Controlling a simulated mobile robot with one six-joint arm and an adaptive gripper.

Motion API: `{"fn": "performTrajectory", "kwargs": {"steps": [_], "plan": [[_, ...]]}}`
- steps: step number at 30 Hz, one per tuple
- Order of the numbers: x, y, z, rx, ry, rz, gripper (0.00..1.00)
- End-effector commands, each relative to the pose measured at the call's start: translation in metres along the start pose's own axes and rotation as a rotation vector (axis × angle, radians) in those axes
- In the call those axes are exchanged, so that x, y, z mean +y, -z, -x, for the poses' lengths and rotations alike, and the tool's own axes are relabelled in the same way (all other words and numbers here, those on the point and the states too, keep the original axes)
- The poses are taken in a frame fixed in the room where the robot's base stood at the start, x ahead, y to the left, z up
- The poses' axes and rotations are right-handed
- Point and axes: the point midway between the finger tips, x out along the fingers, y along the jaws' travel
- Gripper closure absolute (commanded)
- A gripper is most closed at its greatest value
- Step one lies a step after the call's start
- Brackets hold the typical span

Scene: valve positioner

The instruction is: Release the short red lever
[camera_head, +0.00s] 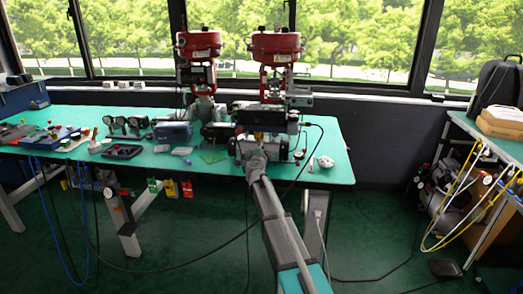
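My arm reaches up from the bottom of the picture to the table's front edge. Its end, with my gripper (256,146), is in front of the right-hand valve unit, among grey and dark parts. The fingers are too small and too covered to make out, so I cannot tell whether they are open or hold anything. Two valve units with red round tops, the left one (198,45) and the right one (276,47), stand on the table. I cannot make out the short red lever; it may be hidden behind my arm or too small to see.
The green table (330,172) carries round gauges (117,124), a blue box (173,132), a black tray (122,151) and a white round part (325,162). Cables hang below its front edge. A side bench (500,143) stands at the right. Green floor between them is mostly open.

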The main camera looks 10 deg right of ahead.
Motion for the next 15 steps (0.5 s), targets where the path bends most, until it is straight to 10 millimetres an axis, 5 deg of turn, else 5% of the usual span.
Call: {"fn": "performTrajectory", "kwargs": {"steps": [15], "plan": [[0.0005, 0.0011, 0.0062, 0.001, -0.001, -0.001, 0.5]]}}
